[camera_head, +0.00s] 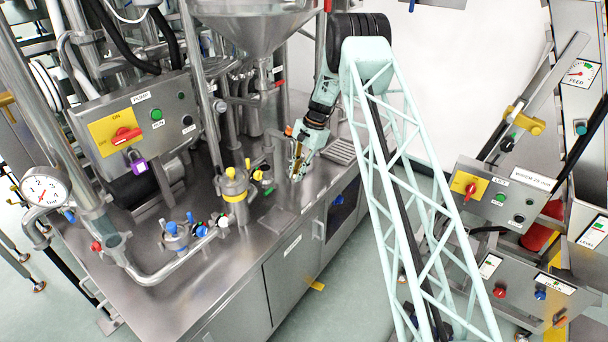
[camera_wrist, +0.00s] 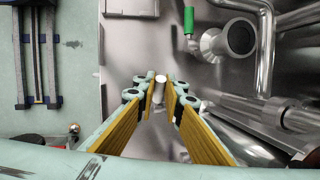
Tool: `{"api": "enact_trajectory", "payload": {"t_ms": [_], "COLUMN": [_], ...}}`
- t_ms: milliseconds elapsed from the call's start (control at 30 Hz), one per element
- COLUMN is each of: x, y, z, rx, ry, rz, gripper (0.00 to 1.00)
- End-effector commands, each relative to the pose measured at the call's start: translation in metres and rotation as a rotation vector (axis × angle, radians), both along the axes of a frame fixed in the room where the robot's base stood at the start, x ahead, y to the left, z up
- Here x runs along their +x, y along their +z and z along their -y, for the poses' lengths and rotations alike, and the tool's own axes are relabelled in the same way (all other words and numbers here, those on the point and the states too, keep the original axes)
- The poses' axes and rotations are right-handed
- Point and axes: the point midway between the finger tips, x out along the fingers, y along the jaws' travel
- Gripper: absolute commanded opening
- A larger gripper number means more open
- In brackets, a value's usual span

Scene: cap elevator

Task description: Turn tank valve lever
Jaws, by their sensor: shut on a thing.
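My gripper (camera_head: 295,172) reaches down over the steel bench, right of the pipes below the tank funnel (camera_head: 245,22). In the wrist view my gripper (camera_wrist: 161,88) has its yellow-padded fingers closed around a short pale lever end (camera_wrist: 160,80), which shows between the fingertips. Its rod runs back between the fingers and is partly hidden by them. I cannot tell the lever's angle, and in the head view it is hidden by my gripper. A green handle (camera_wrist: 188,20) on a pipe fitting is beyond the fingertips, apart from them.
Pipes (camera_wrist: 268,70) crowd the right side of the wrist view. The steel bench (camera_head: 255,225) has a yellow-topped valve (camera_head: 234,185) and blue-handled valves (camera_head: 173,228) to the left. A pump control box (camera_head: 130,130) stands behind them.

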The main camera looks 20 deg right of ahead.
Motion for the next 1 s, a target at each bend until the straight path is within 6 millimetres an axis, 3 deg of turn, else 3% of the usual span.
{"api": "enact_trajectory", "payload": {"t_ms": [233, 267, 400, 1000], "x": [-0.0005, -0.0005, -0.0003, -0.0001], "y": [-0.0005, -0.0005, -0.0004, 0.0005], "z": [0.0012, 0.0012, 0.0011, 0.0065], "rx": [0.0, -0.001, -0.001, -0.01], "ry": [-0.001, -0.001, -0.001, -0.008], "rz": [-0.001, -0.001, -0.001, 0.008], "gripper": [0.0, 0.1, 0.23, 0.23]}}
